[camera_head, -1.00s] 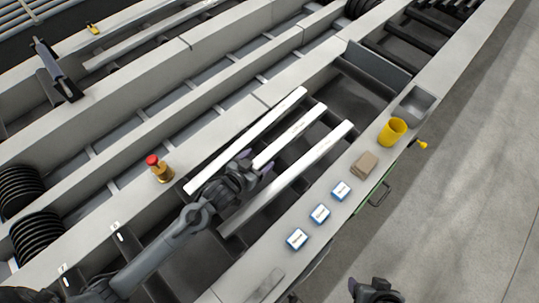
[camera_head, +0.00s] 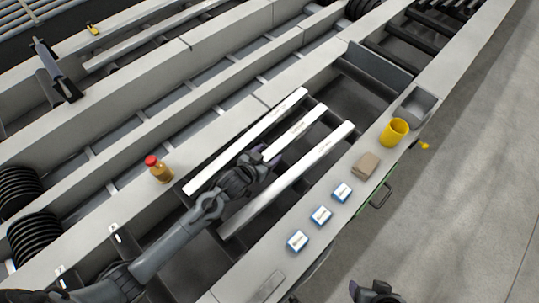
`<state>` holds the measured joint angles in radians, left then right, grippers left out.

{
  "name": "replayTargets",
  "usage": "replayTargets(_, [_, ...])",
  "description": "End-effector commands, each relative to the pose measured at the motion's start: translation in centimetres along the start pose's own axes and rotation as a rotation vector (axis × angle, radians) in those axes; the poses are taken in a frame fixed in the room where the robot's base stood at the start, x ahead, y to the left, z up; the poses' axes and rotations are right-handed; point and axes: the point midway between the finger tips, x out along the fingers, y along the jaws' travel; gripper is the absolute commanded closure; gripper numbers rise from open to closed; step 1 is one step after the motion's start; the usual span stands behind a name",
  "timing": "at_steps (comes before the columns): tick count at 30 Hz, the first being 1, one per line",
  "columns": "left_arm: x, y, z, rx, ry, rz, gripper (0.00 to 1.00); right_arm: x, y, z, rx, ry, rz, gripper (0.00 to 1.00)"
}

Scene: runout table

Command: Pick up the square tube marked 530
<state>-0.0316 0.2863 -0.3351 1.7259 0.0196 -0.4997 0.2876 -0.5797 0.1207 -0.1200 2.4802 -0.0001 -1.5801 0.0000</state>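Three pale square tubes lie side by side, slanting up to the right, across the dark recess of the table: a left tube (camera_head: 243,142), a middle tube (camera_head: 302,131) and a right tube (camera_head: 305,172). Each has small dark print near its upper end, too small to read, so I cannot tell which is marked 530. My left gripper (camera_head: 268,160) is over the middle tube, covering its lower part. Its fingers straddle or rest near the tube; their gap and any contact are unclear. My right gripper (camera_head: 374,292) is at the bottom edge, away from the tubes, its fingertips unclear.
Open floor (camera_head: 470,200) lies to the right.

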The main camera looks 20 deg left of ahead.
Motion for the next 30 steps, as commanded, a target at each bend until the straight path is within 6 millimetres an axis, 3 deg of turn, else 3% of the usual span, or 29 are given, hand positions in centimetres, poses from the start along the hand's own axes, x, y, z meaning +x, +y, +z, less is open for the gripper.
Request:
replayTargets(1, [0.0, 0.0, 0.0, 0.0, 0.0, 0.0, 0.41, 0.0, 0.0, 0.0, 0.001, 0.0, -0.001, 0.29])
replayTargets(13, [0.0, 0.0, 0.1, 0.0, -0.001, 0.0, 1.0, 0.0, -0.1, 0.0, 0.005, 0.0, -0.004, 0.29])
replayTargets(30, [-0.5, 0.0, -1.3, -0.001, 0.007, 0.0, 1.0, -0.2, 0.1, 0.0, -0.005, -0.002, 0.004, 0.29])
